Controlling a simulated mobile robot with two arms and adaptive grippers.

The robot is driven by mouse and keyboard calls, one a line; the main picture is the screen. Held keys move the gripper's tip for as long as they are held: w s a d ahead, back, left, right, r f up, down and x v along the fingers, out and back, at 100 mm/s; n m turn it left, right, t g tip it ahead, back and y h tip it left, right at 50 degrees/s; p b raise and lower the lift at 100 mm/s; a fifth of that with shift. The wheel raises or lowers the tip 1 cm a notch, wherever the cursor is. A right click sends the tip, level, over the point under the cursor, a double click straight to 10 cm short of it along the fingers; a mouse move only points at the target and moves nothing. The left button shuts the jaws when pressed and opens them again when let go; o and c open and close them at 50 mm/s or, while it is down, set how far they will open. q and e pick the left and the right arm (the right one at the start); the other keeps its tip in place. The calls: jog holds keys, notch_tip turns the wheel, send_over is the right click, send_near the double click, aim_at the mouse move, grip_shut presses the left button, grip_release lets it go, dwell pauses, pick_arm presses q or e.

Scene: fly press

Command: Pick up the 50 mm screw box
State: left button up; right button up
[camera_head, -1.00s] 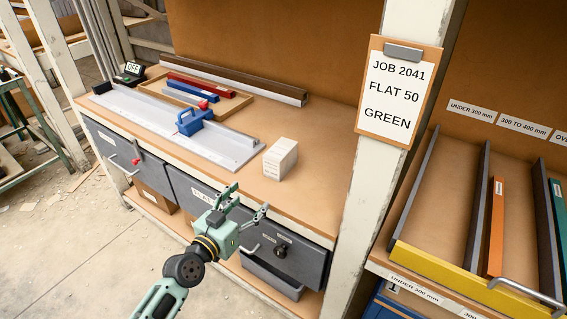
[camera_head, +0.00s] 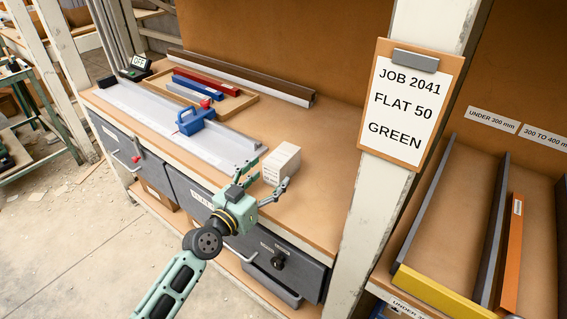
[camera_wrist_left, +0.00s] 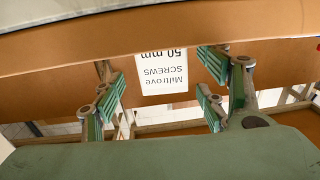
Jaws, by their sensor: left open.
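The screw box (camera_head: 282,162) is a small white carton standing on the wooden bench top. In the left wrist view the box (camera_wrist_left: 162,66) shows a label, upside down, reading "Miltrove SCREWS 50 mm". My left gripper (camera_head: 264,178) is open at the near side of the box. In the left wrist view the box lies between and beyond the fingers of the gripper (camera_wrist_left: 170,95), with no clear contact. My right gripper is not in view.
A grey metal fixture with a blue handled block (camera_head: 196,121) lies left of the box. A wooden tray (camera_head: 238,103) with coloured bars sits behind. A white post with a job board (camera_head: 401,103) stands to the right. Drawers (camera_head: 275,253) are below the bench edge.

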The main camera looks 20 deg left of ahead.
pick_arm(q)
jog(key=x, duration=0.4)
jog(key=shift+w+a+f, duration=0.15)
jog(key=shift+w+f, duration=0.1)
jog(key=shift+w, duration=0.45)
jog(key=c, duration=1.6)
jog(key=shift+c, duration=0.2)
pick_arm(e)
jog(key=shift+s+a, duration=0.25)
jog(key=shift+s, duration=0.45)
